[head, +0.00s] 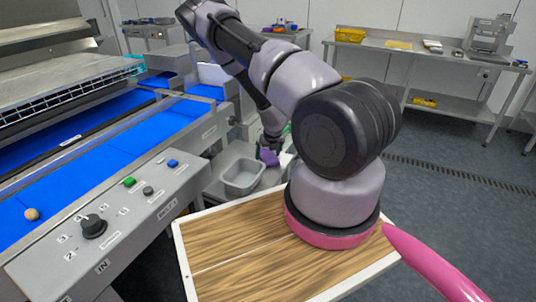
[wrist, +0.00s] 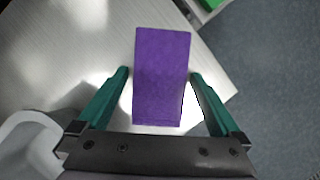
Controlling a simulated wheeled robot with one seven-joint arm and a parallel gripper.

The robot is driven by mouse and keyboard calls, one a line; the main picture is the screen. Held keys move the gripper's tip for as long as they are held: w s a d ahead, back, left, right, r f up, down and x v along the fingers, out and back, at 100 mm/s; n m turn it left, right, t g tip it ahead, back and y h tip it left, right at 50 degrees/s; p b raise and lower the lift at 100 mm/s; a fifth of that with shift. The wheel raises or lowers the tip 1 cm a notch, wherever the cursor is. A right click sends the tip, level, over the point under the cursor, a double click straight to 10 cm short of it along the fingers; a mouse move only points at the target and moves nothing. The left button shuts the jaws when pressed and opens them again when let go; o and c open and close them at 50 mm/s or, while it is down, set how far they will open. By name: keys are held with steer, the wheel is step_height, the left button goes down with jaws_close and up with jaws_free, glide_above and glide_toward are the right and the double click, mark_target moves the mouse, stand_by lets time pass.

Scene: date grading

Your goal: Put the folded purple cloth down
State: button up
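The folded purple cloth (wrist: 161,75) is a flat rectangle over a pale metal surface (wrist: 75,40) in the wrist view. It appears to lie on that surface. My gripper (wrist: 160,73) has its two green fingers spread, one on each side of the cloth, with narrow gaps at the tips. In the head view my gripper (head: 267,147) is low at the end of the arm, and the cloth (head: 269,157) shows as a small purple patch there, partly hidden.
A grey tub (head: 243,176) stands close to the cloth, at the lower left in the wrist view (wrist: 28,145). The metal surface ends just right of the cloth, with floor (wrist: 270,60) beyond. A blue conveyor belt (head: 105,150) and control panel (head: 120,215) lie left.

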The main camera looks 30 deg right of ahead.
steer(key=shift+r, duration=0.15)
steer(key=v, duration=1.2)
steer(key=s+a+r+n+y, duration=0.1)
steer(key=a+r+n+y, duration=0.1)
steer(key=a+r+n, duration=0.55)
steer(key=s+a+r+n+y, duration=0.1)
steer(key=a+r+n+y, duration=0.2)
steer(key=r, duration=0.7)
steer(key=s+a+r+n+y, duration=0.1)
steer(key=a+r+n+y, duration=0.1)
steer(key=a+r+n, duration=0.5)
steer(key=s+d+r+n+t+h, duration=0.2)
steer(key=s+r+n+h, duration=0.2)
steer(key=s+r+n, duration=1.2)
steer(key=s+r, duration=0.3)
steer(key=shift+d+r+t, duration=0.25)
steer(key=shift+d+t, duration=0.05)
steer(key=shift+d, duration=0.05)
